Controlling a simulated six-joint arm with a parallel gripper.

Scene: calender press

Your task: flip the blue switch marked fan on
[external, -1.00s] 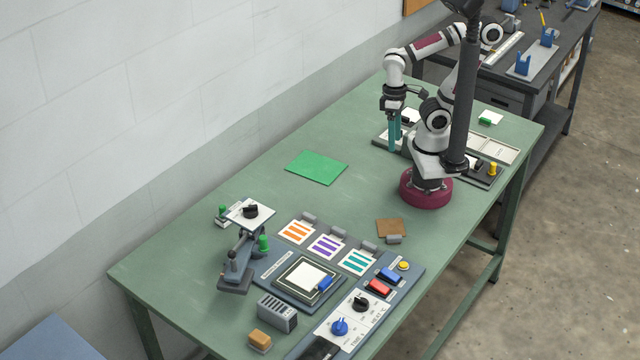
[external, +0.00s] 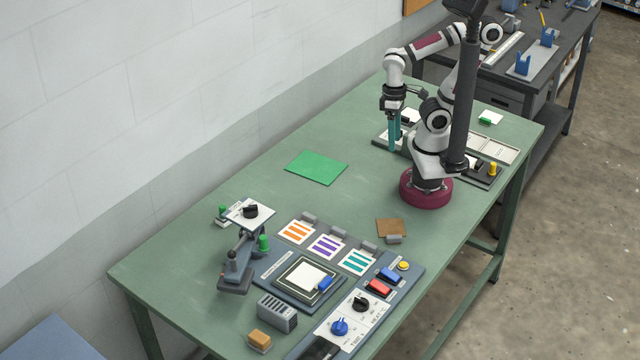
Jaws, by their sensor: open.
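A blue switch (external: 390,275) sits on the grey control panel (external: 408,287) at the front right of the green table, beside a red switch (external: 378,288). Its marking is too small to read, and I cannot tell which way it is tipped. My gripper (external: 394,146) has teal fingers and points down over the far part of the table, near a grey tray. It is open and far from the switches, with my base standing between them on the right. I see nothing held in it.
A yellow button (external: 404,265), a black knob (external: 360,304) and a blue knob (external: 340,326) share the panel. Striped cards, a brown pad (external: 391,227) and a press (external: 237,262) stand nearby. A green sheet (external: 316,167) lies flat mid-table, with clear room around it.

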